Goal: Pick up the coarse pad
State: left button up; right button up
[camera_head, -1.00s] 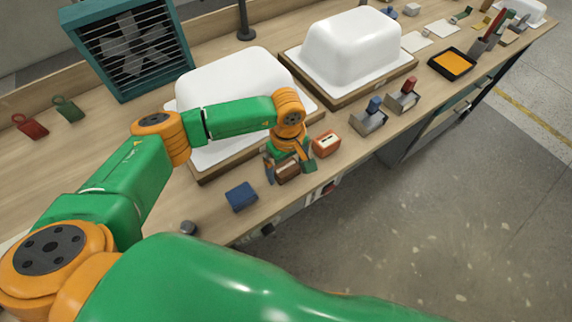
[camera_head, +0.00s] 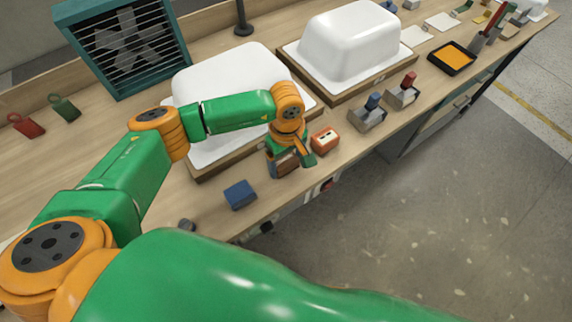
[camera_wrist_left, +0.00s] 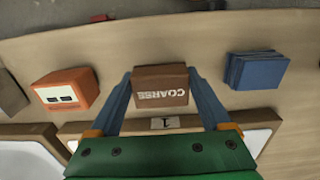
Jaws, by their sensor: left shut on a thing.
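The coarse pad (camera_wrist_left: 160,86) is a small brown block with "COARSE" lettered on its face, upside down in the left wrist view. It also shows in the head view (camera_head: 285,164), partly hidden by my fingers. My left gripper (camera_wrist_left: 162,95) is shut on the pad, one finger on each side of it. In the head view my left gripper (camera_head: 291,160) is at the front edge of the bench, in front of the nearest white tub shell. I cannot tell whether the pad touches the bench. My right gripper is not in view.
An orange block (camera_head: 325,139) stands just right of the pad, and a blue block (camera_head: 240,195) lies to its left. White tub shells (camera_head: 228,82) on wooden boards stand behind. Two metal holders (camera_head: 368,117) with blue and red tops stand farther right. A fan (camera_head: 122,45) is at the back left.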

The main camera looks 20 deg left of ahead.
pick_arm(q)
jog(key=s+a+r+b, duration=0.2)
jog(key=s+r+b, duration=0.1)
jog(key=s+r, duration=0.8)
jog(key=s, duration=0.3)
jog(key=shift+a, duration=0.25)
jog(key=o, duration=0.6)
jog(key=shift+w, duration=0.1)
jog(key=c, duration=0.4)
